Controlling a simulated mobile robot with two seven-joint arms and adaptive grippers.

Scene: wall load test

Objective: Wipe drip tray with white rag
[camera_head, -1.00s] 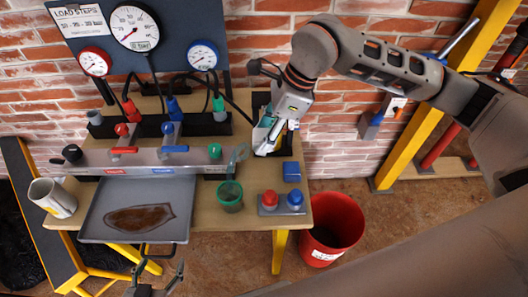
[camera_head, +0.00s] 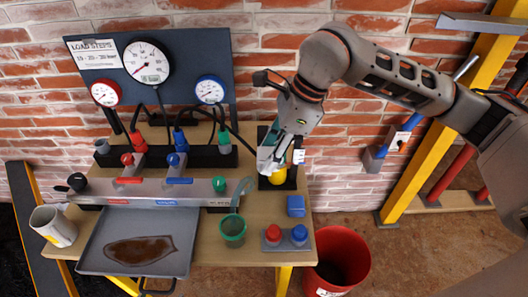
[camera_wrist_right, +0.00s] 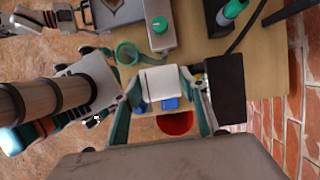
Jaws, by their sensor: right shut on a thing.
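The grey drip tray (camera_head: 100,250) sits at the table's front left, with a brown puddle (camera_head: 140,250) in it. My right gripper (camera_head: 272,160) is above the table's back right, by a black holder. In the right wrist view its fingers (camera_wrist_right: 165,108) are shut on a small white folded thing (camera_wrist_right: 160,82), which looks like the white rag. In the head view the fingers mostly hide it. What looks like my left gripper (camera_wrist_right: 78,14) shows small beside the tray in the right wrist view. Its jaws are unclear there, and it is outside the head view.
A mug (camera_head: 54,226) stands left of the tray. A green cup (camera_head: 232,231), a blue block (camera_head: 296,206) and a red-and-blue button box (camera_head: 287,242) stand to its right. A valve manifold (camera_head: 150,192) and gauge panel are behind. A red bin (camera_head: 342,258) is beside the table.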

